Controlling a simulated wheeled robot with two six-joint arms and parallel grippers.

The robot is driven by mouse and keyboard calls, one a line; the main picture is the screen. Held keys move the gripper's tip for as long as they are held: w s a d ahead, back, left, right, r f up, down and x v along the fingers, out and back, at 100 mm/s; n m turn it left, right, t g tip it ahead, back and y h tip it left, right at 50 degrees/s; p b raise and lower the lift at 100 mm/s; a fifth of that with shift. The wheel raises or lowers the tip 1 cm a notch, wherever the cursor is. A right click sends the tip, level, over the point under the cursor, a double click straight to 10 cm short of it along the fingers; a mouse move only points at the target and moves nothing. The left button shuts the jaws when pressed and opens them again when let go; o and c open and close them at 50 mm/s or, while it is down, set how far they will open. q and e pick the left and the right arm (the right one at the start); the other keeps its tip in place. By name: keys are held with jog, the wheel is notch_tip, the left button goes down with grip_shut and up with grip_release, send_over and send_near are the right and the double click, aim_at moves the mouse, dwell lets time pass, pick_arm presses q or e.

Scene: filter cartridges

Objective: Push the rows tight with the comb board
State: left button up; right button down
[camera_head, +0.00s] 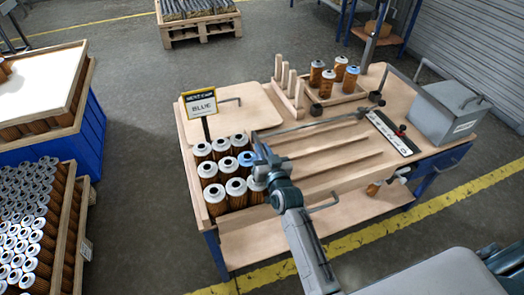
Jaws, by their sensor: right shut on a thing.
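Filter cartridges (227,165) with white tops and brown pleated sides stand upright in three rows at the left end of the bench. A blue-topped cartridge (246,158) is at the right end of the middle row. My right gripper (262,152) is at this cartridge and appears shut on it; the jaws partly hide the contact. My right forearm covers part of the front row's end. A wooden piece with several upright teeth (286,80), perhaps the comb board, stands at the back of the bench. My left gripper is not in view.
Wooden lane strips (335,158) run right of the cartridges, with bare lanes between. A small tray (335,98) holds several cartridges. A grey toolbox (450,108) stands at right. A crate of cartridges (67,225) is at left.

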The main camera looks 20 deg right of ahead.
jog(key=shift+a, duration=0.15)
jog(key=c, duration=1.5)
grip_release()
jog(key=shift+o, duration=0.2)
jog(key=shift+s+f, duration=0.15)
jog(key=shift+s, duration=0.2)
jog(key=s+b, duration=0.4)
jog(key=s, duration=0.6)
jog(key=shift+d, duration=0.2)
jog(key=shift+s, duration=0.1)
